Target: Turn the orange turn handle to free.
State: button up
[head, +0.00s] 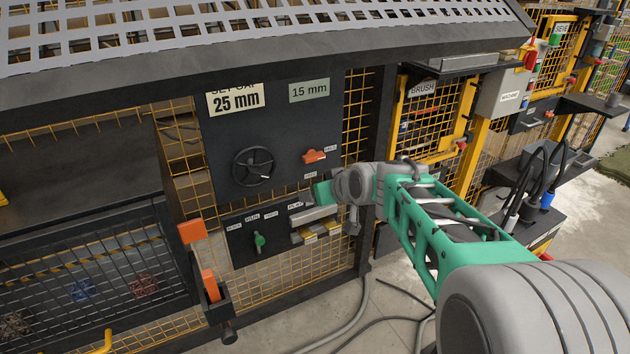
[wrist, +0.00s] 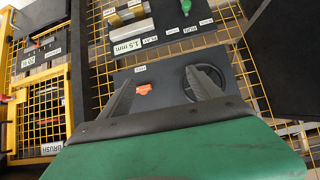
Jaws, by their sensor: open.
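The orange turn handle (head: 314,156) sits on the dark panel (head: 285,125), right of a black handwheel. It lies roughly level, with one small label at its right end and another below it. In the wrist view the handle (wrist: 145,89) appears between my gripper's fingers, nearer the left one. My gripper (wrist: 163,82) is open and empty. Its fingers look apart from the handle, but the exact gap is unclear. In the head view my gripper's green body is just below and right of the handle; the fingertips are hidden.
The black handwheel (head: 252,166) is close left of the handle; in the wrist view it lies behind my right finger. Below are a green knob (head: 259,240) and silver and brass bars (wrist: 125,17). An orange-ended lever (head: 209,283) stands lower left. Yellow mesh surrounds the panel.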

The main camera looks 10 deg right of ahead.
jog(key=shift+o, duration=1.2)
jog(key=w+d+f+t+y+b, duration=0.2)
jog(key=w+f+t+b, duration=0.2)
jog(key=w, duration=0.8)
notch_tip(320, 180, down, 2)
jog(key=shift+n+b, duration=0.3)
jog(key=shift+b, duration=0.75)
jog(key=t+b, duration=0.3)
send_near(316, 158)
jog(key=w+f, duration=0.1)
jog(key=w, duration=0.1)
jog(key=shift+y, duration=0.4)
jog(key=x, duration=0.8)
jog(key=shift+s+a+r, duration=0.1)
jog(key=shift+r, duration=0.15)
jog(key=shift+c, duration=0.6)
jog(key=c, duration=1.2)
jog(key=shift+c, duration=0.2)
